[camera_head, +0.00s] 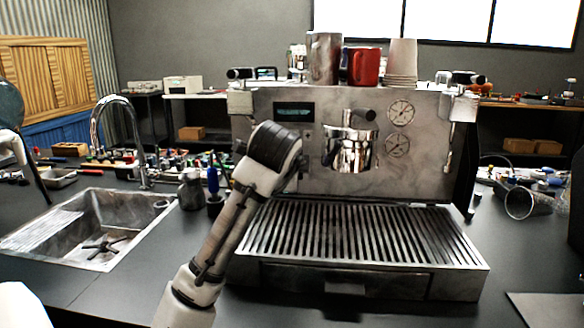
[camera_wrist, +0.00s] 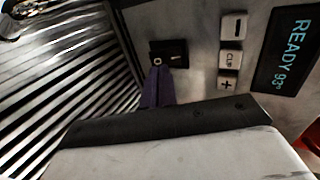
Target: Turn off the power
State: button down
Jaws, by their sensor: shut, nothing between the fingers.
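The brewer (camera_head: 410,170) is a metal espresso machine in the middle of the head view, behind a slatted drip tray (camera_head: 360,240). Its display (camera_wrist: 287,48) reads "READY 93°" in the wrist view and also shows in the head view (camera_head: 295,112). A black rocker power switch (camera_wrist: 170,52) with O and I marks sits on the front panel. My gripper (camera_wrist: 157,70) is shut and empty, its dark purple fingertips at the O end of the switch; I cannot tell whether they touch it. In the head view my arm hides the switch and the fingers.
Plus, CUP and minus buttons (camera_wrist: 229,60) lie just right of the switch. A shiny portafilter (camera_head: 350,150) juts from the front. A red mug (camera_head: 363,66) and other cups stand on top. A sink (camera_head: 95,230) with a tall tap is at left.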

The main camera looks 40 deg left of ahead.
jog(key=shift+x, duration=1.15)
jog(key=shift+w+f, duration=0.25)
jog(key=shift+f, duration=0.25)
jog(key=shift+s+f, duration=0.1)
jog(key=shift+f, duration=0.05)
jog(key=shift+a+r+p, duration=0.1)
jog(key=shift+r+p, duration=0.7)
jog(key=shift+r, duration=0.15)
